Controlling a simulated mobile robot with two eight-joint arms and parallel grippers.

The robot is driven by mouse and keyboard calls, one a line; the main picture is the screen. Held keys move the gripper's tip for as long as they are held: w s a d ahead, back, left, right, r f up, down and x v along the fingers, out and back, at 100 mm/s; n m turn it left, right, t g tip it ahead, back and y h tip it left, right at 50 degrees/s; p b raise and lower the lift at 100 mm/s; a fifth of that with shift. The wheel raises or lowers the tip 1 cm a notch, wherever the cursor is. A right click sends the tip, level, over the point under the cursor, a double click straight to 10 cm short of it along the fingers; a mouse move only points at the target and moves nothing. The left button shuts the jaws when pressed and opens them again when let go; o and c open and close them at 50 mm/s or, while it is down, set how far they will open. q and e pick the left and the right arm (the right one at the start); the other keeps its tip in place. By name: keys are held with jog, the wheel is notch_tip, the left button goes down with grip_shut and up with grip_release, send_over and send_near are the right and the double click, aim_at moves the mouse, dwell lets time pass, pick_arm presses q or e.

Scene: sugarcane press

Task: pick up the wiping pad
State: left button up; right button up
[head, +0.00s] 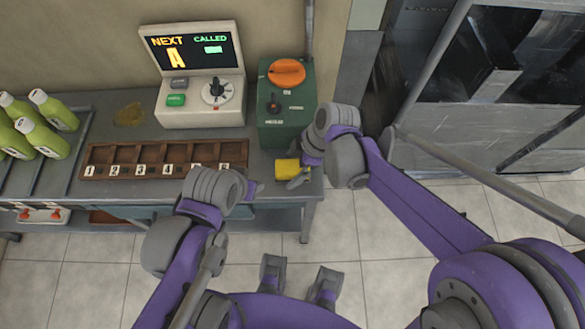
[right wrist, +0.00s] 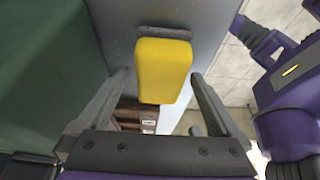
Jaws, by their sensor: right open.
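The yellow wiping pad (head: 286,168) lies at the right end of the grey table, in front of the green box. In the right wrist view the pad (right wrist: 163,70) shows a yellow block with a grey strip at its far end. My right gripper (head: 297,172) is at the pad, with its fingers open. In the wrist view the pad lies between the lines of the two fingers, with gaps on both sides. My left gripper (head: 254,189) is at the table's front edge, left of the pad; its opening is not clear.
The green box (head: 287,110) with an orange knob stands behind the pad. A numbered wooden tray (head: 165,157) lies to the left, below a display console (head: 200,85). Green bottles (head: 42,140) stand at far left. A dark metal cabinet (head: 490,80) is at right.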

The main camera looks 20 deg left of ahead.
aim_at(292, 167)
jog(key=shift+f, duration=0.15)
jog(key=c, duration=1.4)
jog(key=shift+o, duration=0.2)
notch_tip(292, 167, up, 10)
jog(key=shift+r+p, duration=0.1)
jog(key=shift+p, duration=0.45)
jog(key=o, duration=0.6)
jog(key=c, duration=0.4)
